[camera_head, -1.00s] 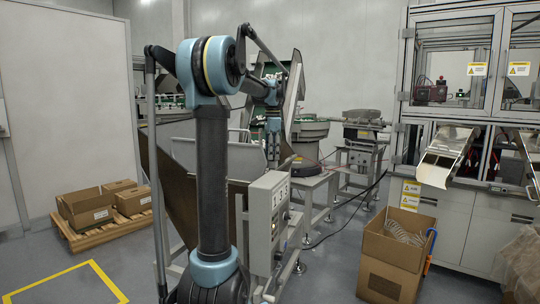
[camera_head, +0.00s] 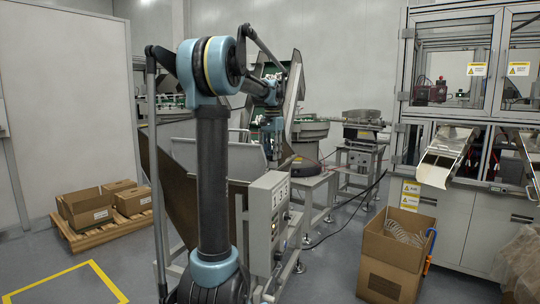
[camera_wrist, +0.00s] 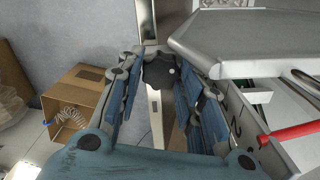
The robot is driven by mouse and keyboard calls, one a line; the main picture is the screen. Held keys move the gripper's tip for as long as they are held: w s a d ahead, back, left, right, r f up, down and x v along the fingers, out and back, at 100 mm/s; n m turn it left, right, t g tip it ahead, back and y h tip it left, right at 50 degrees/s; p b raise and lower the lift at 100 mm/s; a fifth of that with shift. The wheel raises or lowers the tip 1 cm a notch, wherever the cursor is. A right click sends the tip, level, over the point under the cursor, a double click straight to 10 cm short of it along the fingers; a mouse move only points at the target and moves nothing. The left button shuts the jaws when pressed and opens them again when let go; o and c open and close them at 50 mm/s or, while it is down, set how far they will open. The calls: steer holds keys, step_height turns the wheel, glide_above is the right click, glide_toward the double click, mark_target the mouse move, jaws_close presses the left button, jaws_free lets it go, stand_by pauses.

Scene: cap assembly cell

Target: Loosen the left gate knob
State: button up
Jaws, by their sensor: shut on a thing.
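A dark, round, many-lobed knob (camera_wrist: 158,72) shows in the wrist view, at the top of a pale upright bar. My gripper (camera_wrist: 163,78) has its blue and grey jointed fingers on both sides of the knob and is shut on it. The fingers hide the knob's sides. In the head view my gripper (camera_head: 273,145) hangs down beside the feeder machine, behind my upright arm. The knob is too small and hidden to make out there.
A metal hopper edge (camera_wrist: 245,45) and a red handle (camera_wrist: 290,134) lie close to the right of my fingers. A control box (camera_head: 268,215) stands below my gripper. An open cardboard box (camera_head: 395,250) is on the floor to the right.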

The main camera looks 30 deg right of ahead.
steer(key=shift+w, duration=0.1)
stand_by(0.4)
steer(key=o, duration=1.1)
steer(key=shift+c, duration=0.2)
step_height(320, 180, up, 12)
